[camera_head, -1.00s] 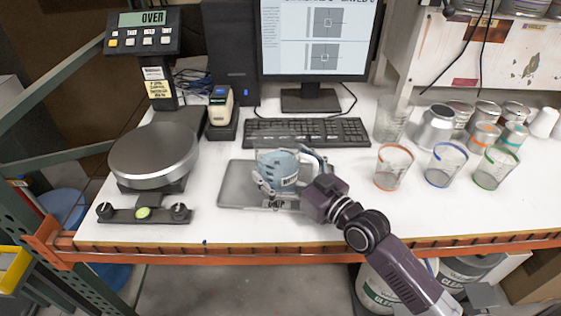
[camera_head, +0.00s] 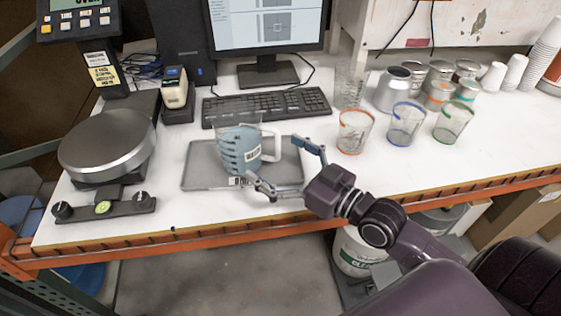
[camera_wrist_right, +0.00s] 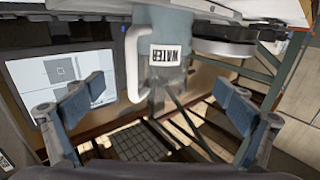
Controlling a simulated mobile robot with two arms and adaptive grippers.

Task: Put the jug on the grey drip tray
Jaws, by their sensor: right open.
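The jug (camera_head: 239,149) is clear with blue contents, a white label and a white handle on its right side. It stands upright on the grey drip tray (camera_head: 198,176) on the white bench. My right gripper (camera_head: 283,165) is open, with its fingers apart on the right of the jug, close to the handle and not closed on it. In the right wrist view the jug (camera_wrist_right: 160,84) shows with a "WATER" label and its handle, beyond the spread fingers of the right gripper (camera_wrist_right: 165,98). My left gripper is in neither view.
A keyboard (camera_head: 267,106) lies behind the tray. A round scale (camera_head: 108,142) with its control bar stands to the left. Clear cups with orange (camera_head: 354,132), blue (camera_head: 405,125) and green (camera_head: 452,123) rims stand to the right. The bench's front edge (camera_head: 200,236) is close by.

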